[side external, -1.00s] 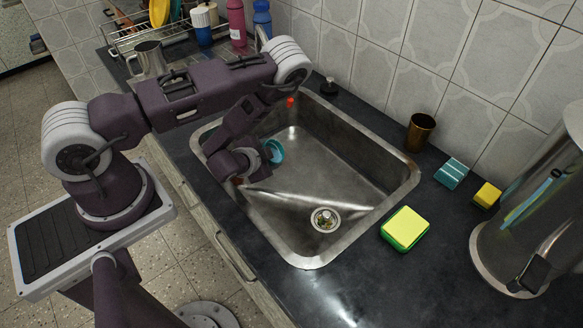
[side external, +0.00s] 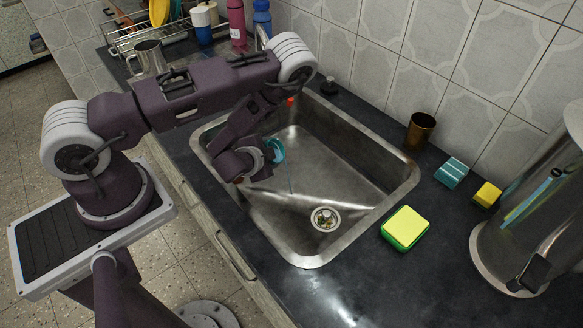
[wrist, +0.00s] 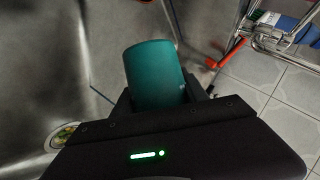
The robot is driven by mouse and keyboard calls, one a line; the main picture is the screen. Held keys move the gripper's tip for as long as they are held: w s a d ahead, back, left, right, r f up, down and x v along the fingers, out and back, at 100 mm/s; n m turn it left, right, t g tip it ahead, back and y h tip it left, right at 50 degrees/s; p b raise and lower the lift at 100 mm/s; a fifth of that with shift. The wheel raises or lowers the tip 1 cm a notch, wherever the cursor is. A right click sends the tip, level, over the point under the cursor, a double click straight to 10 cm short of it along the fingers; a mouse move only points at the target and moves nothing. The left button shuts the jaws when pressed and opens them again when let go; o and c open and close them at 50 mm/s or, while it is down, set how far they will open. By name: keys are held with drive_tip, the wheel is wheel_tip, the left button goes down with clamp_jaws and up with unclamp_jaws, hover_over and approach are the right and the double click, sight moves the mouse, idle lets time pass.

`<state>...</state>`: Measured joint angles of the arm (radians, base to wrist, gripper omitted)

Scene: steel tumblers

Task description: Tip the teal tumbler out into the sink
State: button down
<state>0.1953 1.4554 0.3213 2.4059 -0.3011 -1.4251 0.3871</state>
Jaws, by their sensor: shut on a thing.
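The teal tumbler (side external: 277,150) is held over the left part of the steel sink (side external: 345,160), tipped with its mouth toward the right. A thin bluish streak, looking like liquid, runs down below its mouth toward the basin floor. My gripper (side external: 263,153) is shut on the tumbler; the wrist hides most of the fingers and of the tumbler's body in the side view. In the wrist view the tumbler (wrist: 155,72) stands out between the two dark fingers (wrist: 160,98). The inside of the tumbler cannot be seen.
The sink drain (side external: 325,219) holds small bits. A brown metal cup (side external: 419,132), a teal sponge (side external: 452,173), a small yellow sponge (side external: 487,195) and a yellow-green sponge (side external: 405,228) lie right of the sink. A steel pitcher (side external: 149,60) and dish rack (side external: 125,38) stand behind left.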

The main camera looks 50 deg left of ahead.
sight(274, 145)
drive_tip(key=shift+r+m+g+y+p, duration=0.7)
drive_tip(key=shift+r+m+y, duration=0.25)
drive_tip(key=shift+y, duration=0.45)
idle(1.8)
drive_tip(key=shift+w+d+r+m+y, duration=0.3)
drive_tip(key=shift+d+r+m+y, duration=0.1)
drive_tip(key=shift+d+m+y, duration=0.15)
idle(0.8)
drive_tip(key=shift+r+m+g+y+p, duration=0.3)
drive_tip(key=shift+m+y+p, duration=0.1)
drive_tip(key=shift+y, duration=0.05)
idle(0.8)
